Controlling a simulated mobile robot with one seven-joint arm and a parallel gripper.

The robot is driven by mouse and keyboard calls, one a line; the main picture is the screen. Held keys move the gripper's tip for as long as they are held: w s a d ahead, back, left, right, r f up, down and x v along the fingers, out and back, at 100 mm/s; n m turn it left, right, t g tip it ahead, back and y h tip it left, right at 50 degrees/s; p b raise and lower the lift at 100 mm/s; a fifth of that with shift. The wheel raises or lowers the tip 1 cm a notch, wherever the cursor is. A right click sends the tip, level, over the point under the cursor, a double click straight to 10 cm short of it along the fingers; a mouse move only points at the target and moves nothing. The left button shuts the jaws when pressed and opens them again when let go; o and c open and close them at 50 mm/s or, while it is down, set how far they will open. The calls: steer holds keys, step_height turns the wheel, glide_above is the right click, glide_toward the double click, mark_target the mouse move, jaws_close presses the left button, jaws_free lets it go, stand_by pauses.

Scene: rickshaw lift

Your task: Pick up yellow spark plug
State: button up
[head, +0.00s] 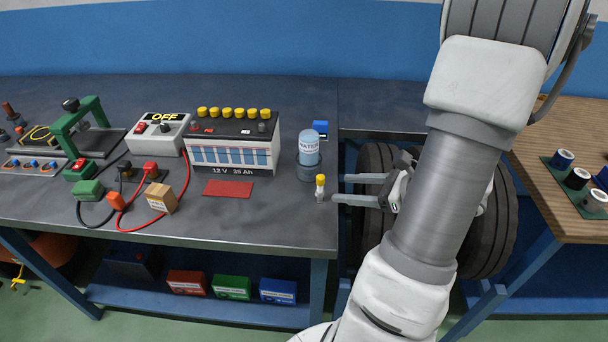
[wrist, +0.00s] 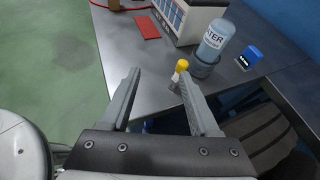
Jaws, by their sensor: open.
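The yellow spark plug (head: 320,187) stands upright near the right end of the dark metal workbench, with a yellow top and a pale lower part. It also shows in the wrist view (wrist: 181,68), beyond the fingertips and close to the right finger, which hides part of it. My gripper (head: 336,189) is open and empty. In the head view its two fingers point left, with their tips just to the right of the plug. In the wrist view the gripper (wrist: 163,82) has a wide gap between its fingers.
A water bottle (head: 309,148) in a dark holder stands just behind the plug, with a blue block (head: 320,129) near it. A large battery (head: 232,143) and a red mat (head: 228,189) lie to the left. Tires (head: 491,225) stand right of the workbench (head: 262,222).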

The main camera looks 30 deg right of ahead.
mark_target(320, 189)
steer(key=s+d+f+m+t+h, duration=0.1)
steer(key=s+d+f+m+h, duration=0.1)
steer(key=d+m, duration=0.15)
steer(key=shift+n, duration=0.35)
steer(key=x, duration=0.5)
steer(key=b+x, duration=0.1)
steer(key=x, duration=0.5)
steer(key=r+x, duration=0.1)
steer(key=x, duration=0.5)
steer(key=shift+w, duration=0.35)
steer(key=shift+c, duration=0.2)
jaws_close()
